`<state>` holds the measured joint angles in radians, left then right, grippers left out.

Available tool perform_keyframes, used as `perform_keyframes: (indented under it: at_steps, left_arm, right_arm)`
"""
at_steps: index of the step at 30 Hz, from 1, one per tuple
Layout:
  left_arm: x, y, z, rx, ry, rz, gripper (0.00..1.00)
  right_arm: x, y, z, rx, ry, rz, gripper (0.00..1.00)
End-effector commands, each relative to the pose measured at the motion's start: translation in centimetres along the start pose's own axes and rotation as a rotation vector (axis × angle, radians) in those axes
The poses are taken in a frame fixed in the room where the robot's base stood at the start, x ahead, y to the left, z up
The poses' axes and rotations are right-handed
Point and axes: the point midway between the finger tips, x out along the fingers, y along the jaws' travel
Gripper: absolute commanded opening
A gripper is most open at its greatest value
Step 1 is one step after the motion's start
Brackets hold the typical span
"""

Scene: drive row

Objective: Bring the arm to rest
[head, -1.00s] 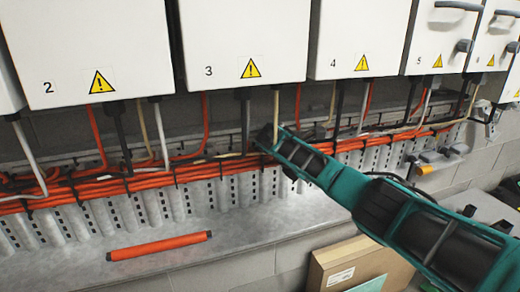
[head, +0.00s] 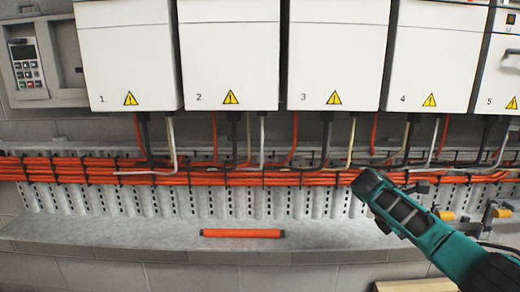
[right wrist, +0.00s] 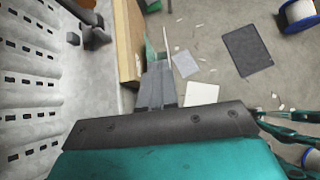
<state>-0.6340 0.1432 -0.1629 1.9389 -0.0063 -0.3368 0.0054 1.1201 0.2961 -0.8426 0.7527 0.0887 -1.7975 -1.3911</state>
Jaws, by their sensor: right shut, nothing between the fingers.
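My right arm (head: 425,230), teal and black, reaches in from the lower right in the head view. Its near end stands in front of the orange cable bundle and the perforated trunking, below cabinets 3 and 4. The fingers are not clear in the head view. In the right wrist view my right gripper (right wrist: 158,70) shows its grey fingers shut together with nothing between them, pointing toward the floor and a cardboard box (right wrist: 127,45). My left gripper is not in view.
White numbered cabinets (head: 231,60) hang along the wall, with cables dropping to the orange cable bundle (head: 90,172). An orange tube (head: 242,233) lies on the grey ledge (head: 120,232). Clamps (head: 495,212) stand at the right. Sheets (right wrist: 248,50) and a spool (right wrist: 302,12) lie on the floor.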

Motion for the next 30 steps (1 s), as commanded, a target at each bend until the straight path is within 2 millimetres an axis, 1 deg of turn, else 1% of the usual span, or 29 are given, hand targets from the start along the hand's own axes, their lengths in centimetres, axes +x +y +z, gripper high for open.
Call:
perform_keyframes:
  at_steps: [1, 2, 3, 5, 6, 8, 9, 10, 11, 12, 14, 15, 17, 18, 21, 24, 26, 27, 30]
  left_arm:
    - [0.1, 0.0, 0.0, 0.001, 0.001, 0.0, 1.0]
    - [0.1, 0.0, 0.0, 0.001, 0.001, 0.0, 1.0]
    - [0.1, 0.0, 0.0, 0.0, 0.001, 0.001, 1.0]
    - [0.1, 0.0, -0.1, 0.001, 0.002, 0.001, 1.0]
    - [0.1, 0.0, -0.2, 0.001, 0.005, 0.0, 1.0]
    - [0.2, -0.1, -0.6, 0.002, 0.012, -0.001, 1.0]
    - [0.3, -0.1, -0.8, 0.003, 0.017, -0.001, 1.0]
    - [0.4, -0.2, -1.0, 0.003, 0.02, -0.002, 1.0]
    - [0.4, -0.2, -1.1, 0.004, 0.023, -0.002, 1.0]
    - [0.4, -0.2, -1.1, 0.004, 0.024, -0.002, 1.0]
    - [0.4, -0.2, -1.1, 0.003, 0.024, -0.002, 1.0]
    - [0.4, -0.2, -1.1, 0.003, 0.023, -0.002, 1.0]
    - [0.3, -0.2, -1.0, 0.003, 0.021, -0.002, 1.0]
    - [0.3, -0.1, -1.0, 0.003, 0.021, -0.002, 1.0]
    - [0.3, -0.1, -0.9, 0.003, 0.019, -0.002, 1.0]
    - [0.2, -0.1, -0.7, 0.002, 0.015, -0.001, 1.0]
    - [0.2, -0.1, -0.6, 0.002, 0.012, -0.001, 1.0]
    - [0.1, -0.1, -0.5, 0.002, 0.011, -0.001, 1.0]
    - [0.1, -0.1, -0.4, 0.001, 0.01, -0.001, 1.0]
  right_arm:
    - [1.0, -0.2, -2.7, -0.001, 0.031, 0.032, 0.0]
    - [1.4, -0.3, -4.0, 0.006, 0.049, 0.053, 0.0]
    - [1.9, -0.4, -5.7, 0.015, 0.074, 0.079, 0.0]
    - [2.5, -0.7, -8.2, 0.034, 0.117, 0.116, 0.0]
    - [3.0, -1.0, -10.0, 0.048, 0.149, 0.141, 0.0]
    - [3.5, -1.6, -12.8, 0.074, 0.204, 0.177, 0.0]
    - [3.9, -2.1, -14.7, 0.096, 0.246, 0.2, 0.0]
    - [4.1, -2.6, -16.2, 0.114, 0.279, 0.217, 0.0]
    - [4.3, -3.1, -17.7, 0.135, 0.316, 0.233, 0.0]
    - [4.6, -4.0, -19.8, 0.167, 0.368, 0.252, 0.0]
    - [4.8, -5.4, -22.8, 0.223, 0.454, 0.277, 0.0]
    - [4.9, -6.5, -24.6, 0.266, 0.514, 0.289, 0.0]
    - [4.8, -8.1, -27.1, 0.337, 0.604, 0.301, 0.0]
    - [4.8, -9.3, -28.6, 0.387, 0.664, 0.305, 0.0]
    - [4.5, -12.3, -31.5, 0.524, 0.807, 0.3, 0.0]
    - [3.9, -15.4, -33.3, 0.675, 0.941, 0.283, 0.0]
    - [3.6, -17.2, -33.8, 0.771, 1.016, 0.266, 0.0]
    - [3.4, -18.5, -34.0, 0.836, 1.063, 0.255, 0.0]
    - [2.9, -21.5, -33.7, 1.004, 1.172, 0.221, 0.0]
